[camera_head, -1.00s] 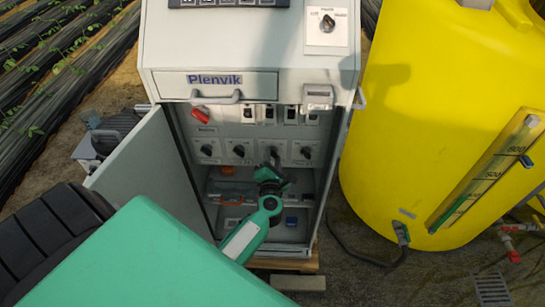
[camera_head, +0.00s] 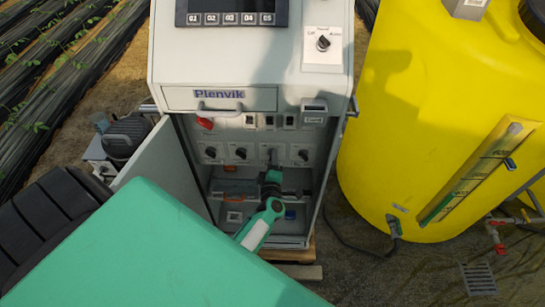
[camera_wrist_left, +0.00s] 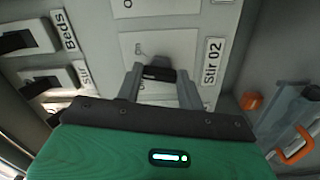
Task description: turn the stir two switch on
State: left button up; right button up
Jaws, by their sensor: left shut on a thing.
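The stir two switch is a black rotary knob (camera_wrist_left: 158,73) on a pale plate, with the label "Stir 02" (camera_wrist_left: 211,62) beside it in the left wrist view. My left gripper (camera_wrist_left: 160,80) is shut on this knob, one grey finger on each side. In the head view my left gripper (camera_head: 271,167) is at the third plate of the row in the open cabinet, and the arm and gripper hide part of that plate. The knob's exact pointer direction is hard to read. My right gripper is not in view.
Neighbouring knobs (camera_head: 241,154) and (camera_head: 303,155) flank the held one closely. The cabinet door (camera_head: 153,165) stands open on the left. A yellow tank (camera_head: 400,130) stands to the right.

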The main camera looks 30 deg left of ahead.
pick_arm(q)
jog(key=shift+f+m+p, duration=0.1)
jog(key=shift+m+p, duration=1.35)
jog(key=shift+m, duration=1.65)
jog(key=o, duration=1)
jog(key=shift+s, duration=0.1)
